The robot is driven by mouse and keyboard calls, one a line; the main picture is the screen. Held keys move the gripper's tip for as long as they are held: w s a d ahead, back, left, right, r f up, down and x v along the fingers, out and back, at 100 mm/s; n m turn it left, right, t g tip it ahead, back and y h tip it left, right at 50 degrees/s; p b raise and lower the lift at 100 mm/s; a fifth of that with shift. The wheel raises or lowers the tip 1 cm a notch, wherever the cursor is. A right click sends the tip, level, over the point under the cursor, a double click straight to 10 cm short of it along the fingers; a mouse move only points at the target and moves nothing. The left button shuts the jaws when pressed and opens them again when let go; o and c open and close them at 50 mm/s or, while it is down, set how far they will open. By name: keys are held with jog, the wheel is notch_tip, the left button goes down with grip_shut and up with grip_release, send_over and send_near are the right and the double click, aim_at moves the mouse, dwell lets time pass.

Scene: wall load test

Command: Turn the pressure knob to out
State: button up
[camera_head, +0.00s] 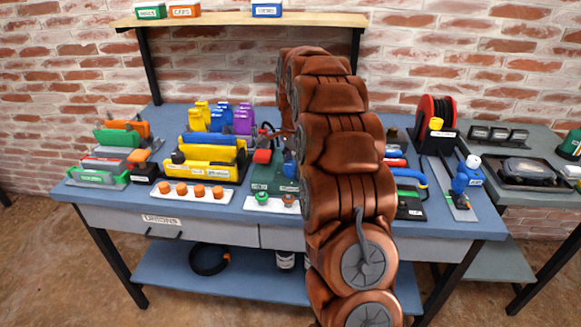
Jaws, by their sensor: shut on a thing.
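My copper-coloured arm rises through the middle of the head view and bends over the blue workbench (400,222). My gripper is hidden behind the arm, so I cannot see its fingers or what they touch. A dark green unit (268,178) with a red block (262,156) on top stands just left of the arm. Its right part is covered. A small dark, curved part (267,128) shows above it. I cannot make out the pressure knob or its setting; it may be hidden by the arm.
Left of the arm are a yellow holder (213,165), a white strip with orange knobs (197,189) and a green tray (97,178). On the right stand a red reel (428,118) and a blue-and-white bottle (468,172). A wooden shelf (225,18) spans the back.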

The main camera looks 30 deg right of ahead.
jog(key=c, duration=0.3)
jog(key=shift+a, duration=0.45)
jog(key=shift+c, duration=0.6)
jog(key=shift+d, duration=0.25)
jog(key=shift+d+n, duration=0.25)
jog(key=shift+n, duration=0.45)
jog(key=n+b, duration=0.1)
jog(key=n, duration=0.6)
jog(key=shift+r+n, duration=0.1)
jog(key=shift+n, duration=0.2)
jog(key=n, duration=0.5)
jog(key=shift+n, duration=2.9)
jog(key=shift+w, duration=0.1)
